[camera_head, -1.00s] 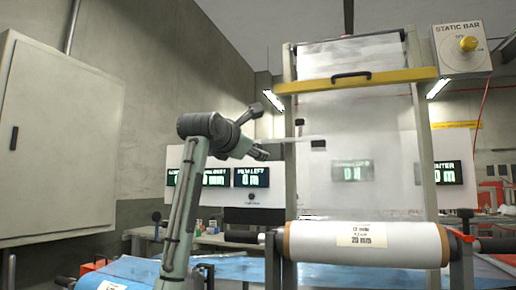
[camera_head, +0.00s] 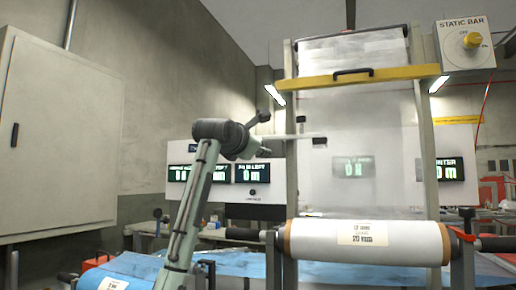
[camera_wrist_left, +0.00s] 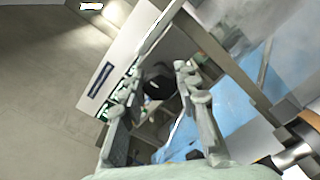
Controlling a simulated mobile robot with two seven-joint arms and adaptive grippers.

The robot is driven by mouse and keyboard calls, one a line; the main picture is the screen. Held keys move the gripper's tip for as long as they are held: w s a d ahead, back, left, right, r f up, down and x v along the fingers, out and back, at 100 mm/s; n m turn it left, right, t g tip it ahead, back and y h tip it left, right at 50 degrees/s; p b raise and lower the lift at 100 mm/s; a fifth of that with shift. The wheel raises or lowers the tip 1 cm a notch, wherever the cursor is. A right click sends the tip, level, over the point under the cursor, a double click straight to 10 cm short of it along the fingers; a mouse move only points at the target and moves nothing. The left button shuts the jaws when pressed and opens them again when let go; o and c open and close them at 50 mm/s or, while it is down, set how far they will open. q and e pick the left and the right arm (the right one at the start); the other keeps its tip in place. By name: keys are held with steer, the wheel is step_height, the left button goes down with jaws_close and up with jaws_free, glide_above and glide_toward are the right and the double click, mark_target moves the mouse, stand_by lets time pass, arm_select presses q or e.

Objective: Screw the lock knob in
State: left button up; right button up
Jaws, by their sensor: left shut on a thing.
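My left arm rises from the bottom in the head view, and its gripper (camera_head: 264,152) points right, in front of the display box and left of the film frame. In the left wrist view the two fingers of the gripper (camera_wrist_left: 157,74) stand on either side of a dark round knob (camera_wrist_left: 158,84), which I take as the lock knob. The gripper is shut on it. The knob's shaft and any threaded hole are hidden, so I cannot tell how deep it sits. In the head view the knob is too small to make out. My right gripper is not in view.
A display box (camera_head: 215,155) with green digits stands behind the gripper. A film roll (camera_head: 320,238) lies across the frame at the front right, with clear film (camera_head: 370,110) above it. A yellow bar (camera_head: 365,77) crosses the frame. Blue film (camera_head: 240,270) lies low in front.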

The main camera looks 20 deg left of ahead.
arm_select(q)
steer(key=shift+c, duration=1)
steer(key=shift+m, duration=0.4)
